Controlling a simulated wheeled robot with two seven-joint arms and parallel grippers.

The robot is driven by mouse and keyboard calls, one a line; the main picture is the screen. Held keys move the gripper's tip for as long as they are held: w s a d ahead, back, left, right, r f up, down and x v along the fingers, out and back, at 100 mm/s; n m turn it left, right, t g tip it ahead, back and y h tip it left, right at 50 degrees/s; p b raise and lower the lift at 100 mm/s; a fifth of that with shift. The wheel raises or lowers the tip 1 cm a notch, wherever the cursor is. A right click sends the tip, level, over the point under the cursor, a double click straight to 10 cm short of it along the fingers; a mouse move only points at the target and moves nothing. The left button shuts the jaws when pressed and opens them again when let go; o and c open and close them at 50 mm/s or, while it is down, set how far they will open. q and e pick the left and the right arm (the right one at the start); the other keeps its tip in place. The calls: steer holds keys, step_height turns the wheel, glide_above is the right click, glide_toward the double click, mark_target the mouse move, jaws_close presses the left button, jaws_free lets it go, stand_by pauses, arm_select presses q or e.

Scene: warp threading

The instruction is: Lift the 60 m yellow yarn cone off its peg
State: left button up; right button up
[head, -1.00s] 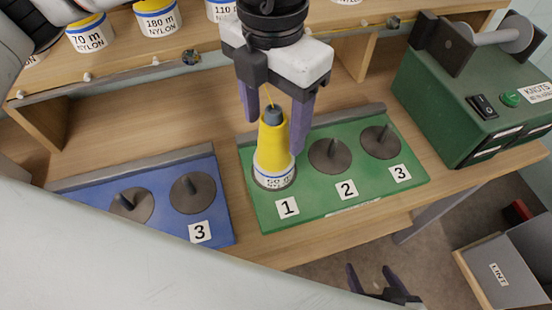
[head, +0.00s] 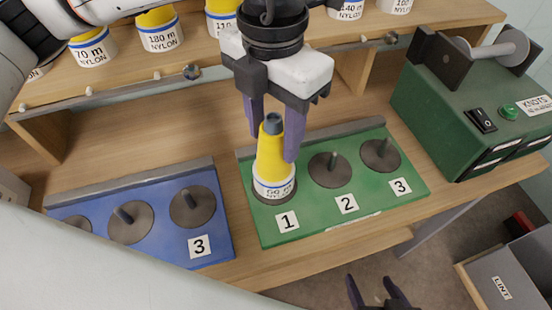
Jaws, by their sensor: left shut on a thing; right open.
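The yellow yarn cone (head: 271,155) has a grey tip and a white label band that seems to read 60 m NYLON. It stands upright over the dark disc at position 1 of the green board (head: 310,219), and its peg is hidden inside it. My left gripper (head: 274,146) comes down from above, shut on the upper part of the cone, one finger on each side. I cannot see a clear gap between the cone's base and the disc. My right gripper (head: 380,292) is open and empty at the bottom edge, away from the cone.
Empty pegs 2 (head: 330,169) and 3 (head: 381,155) stand right of the cone. A blue board (head: 165,241) with empty pegs lies left. More yarn cones (head: 159,31) line the shelf behind. A green knotting machine (head: 450,105) stands right; a grey bin (head: 510,275) is below it.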

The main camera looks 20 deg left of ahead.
arm_select(q)
step_height(320, 180, up, 7)
steer(key=p, duration=0.3)
steer(key=shift+f, duration=0.15)
stand_by(0.3)
